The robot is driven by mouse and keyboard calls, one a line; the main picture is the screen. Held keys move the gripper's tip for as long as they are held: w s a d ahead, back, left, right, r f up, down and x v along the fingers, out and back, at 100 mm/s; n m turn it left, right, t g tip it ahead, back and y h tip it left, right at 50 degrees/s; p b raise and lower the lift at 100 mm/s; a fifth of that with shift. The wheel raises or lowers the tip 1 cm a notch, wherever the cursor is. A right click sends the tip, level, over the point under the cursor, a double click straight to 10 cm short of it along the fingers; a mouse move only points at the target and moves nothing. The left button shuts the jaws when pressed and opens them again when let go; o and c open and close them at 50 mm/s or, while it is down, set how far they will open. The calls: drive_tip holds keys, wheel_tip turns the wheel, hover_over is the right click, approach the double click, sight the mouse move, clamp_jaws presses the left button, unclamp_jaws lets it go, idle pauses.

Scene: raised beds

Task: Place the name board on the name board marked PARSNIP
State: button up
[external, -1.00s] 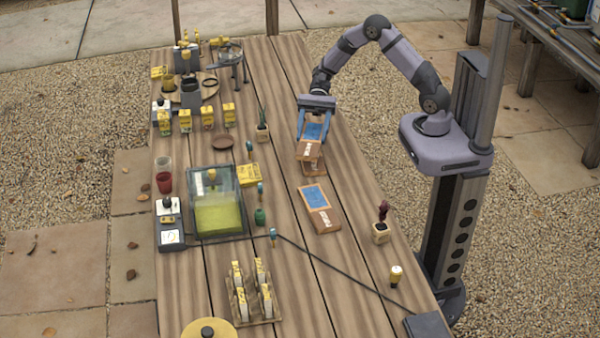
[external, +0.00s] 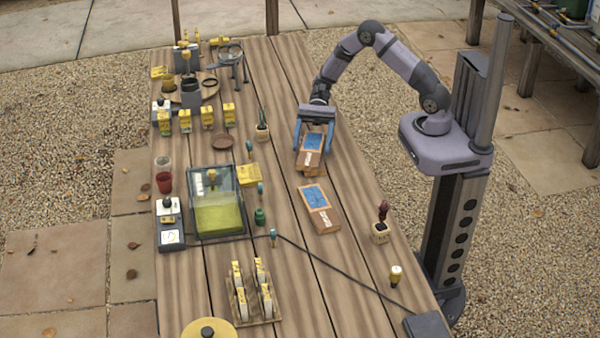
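A name board (external: 311,148) with a blue panel and a white label on a wooden frame lies at the middle right of the table. My gripper (external: 313,146) is around its far part, one blue finger at each side, and appears shut on it. The name board looks flat on top of another board, which is now almost wholly hidden beneath it. A further, similar board (external: 320,208) lies nearer the camera, apart from the stack. The lettering on the labels is too small to read, so I cannot tell which one says PARSNIP.
A small potted plant (external: 262,131) stands left of the gripper. A glass-sided tray (external: 246,211) and a yellow box (external: 249,174) are further left. A reddish plant in a pot (external: 381,231) stands near the right edge. A dark cable (external: 335,268) crosses the front.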

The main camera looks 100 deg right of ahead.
drive_tip(key=shift+r, duration=0.2)
drive_tip(key=shift+s+d, duration=0.1)
drive_tip(key=shift+d, duration=0.2)
drive_tip(key=b+v, duration=0.2)
drive_tip(key=v, duration=0.9)
drive_tip(key=shift+d+r, duration=0.15)
drive_tip(key=shift+r, duration=0.1)
drive_tip(key=shift+a+r+g, duration=0.1)
drive_tip(key=shift+a+g, duration=0.2)
drive_tip(key=shift+a, duration=0.1)
drive_tip(key=s+a+r+n+g+h+p, duration=0.2)
drive_tip(key=s+a+n+h+p, duration=0.2)
drive_tip(key=n, duration=0.7)
drive_tip(key=s+a+r+n+g+h+p, duration=0.2)
drive_tip(key=s+a+n+h+p, duration=0.3)
drive_tip(key=s+a+n+h, duration=0.3)
drive_tip(key=s+a+n, duration=0.1)
drive_tip(key=a+n, duration=0.2)
drive_tip(key=a, duration=0.2)
drive_tip(key=shift+n+g+h+p, duration=0.3)
drive_tip(key=shift+n+g, duration=0.1)
